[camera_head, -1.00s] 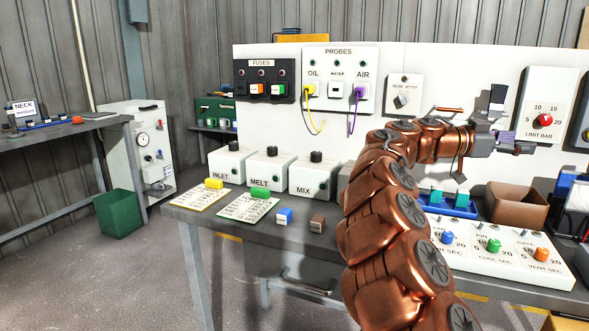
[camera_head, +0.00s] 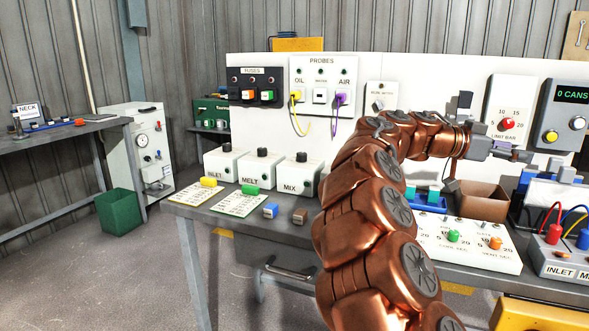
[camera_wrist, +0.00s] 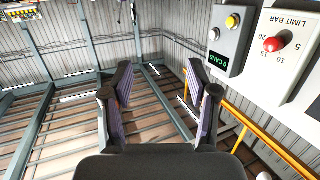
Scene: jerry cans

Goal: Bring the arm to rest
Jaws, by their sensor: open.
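My gripper (camera_head: 528,155) is at the end of my copper arm, held above the right part of the workbench and pointing right. In the wrist view my gripper (camera_wrist: 160,92) shows two dark fingers spread well apart with nothing between them. Past the fingers are the corrugated wall, a yellow rail and the floor or wall slats. The limit bar panel (camera_head: 510,110) with its red knob is on the white board behind my gripper. My arm hides part of the bench and the board's middle.
The bench carries a white dial box (camera_head: 468,245), a brown bin (camera_head: 482,197), a blue tray (camera_head: 430,206) and a box with red and blue cables (camera_head: 560,262). The INLET, MELT and MIX boxes stand left of my arm. A counter panel (camera_head: 568,115) reads 0 CANS.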

